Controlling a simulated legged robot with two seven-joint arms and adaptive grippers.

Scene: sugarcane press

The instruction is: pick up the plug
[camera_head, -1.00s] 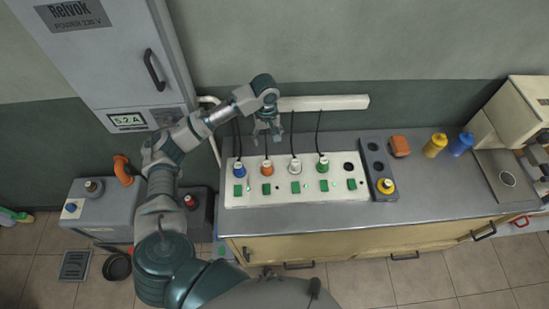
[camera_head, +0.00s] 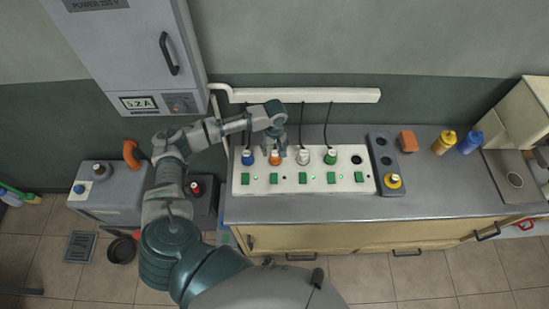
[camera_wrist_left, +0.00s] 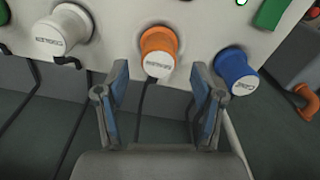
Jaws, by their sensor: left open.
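Several plugs with cords sit in a white socket panel (camera_head: 345,183) on the counter. The orange plug (camera_head: 275,158) is second from the left, between the blue plug (camera_head: 247,158) and the white plug (camera_head: 303,157); a green plug (camera_head: 330,157) is further right. A yellow plug (camera_head: 393,181) stands in the dark block at the right. My left gripper (camera_head: 274,145) is open and empty at the orange plug. In the left wrist view the orange plug (camera_wrist_left: 159,51) lies just beyond and between the open fingers (camera_wrist_left: 160,95). My right gripper is not in view.
The dark holder block (camera_head: 374,140) has empty round holes. An orange block (camera_head: 408,141), a yellow bottle (camera_head: 444,142) and a blue bottle (camera_head: 470,142) stand on the counter to the right. Green switches line the panel's front. Cords hang behind the plugs.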

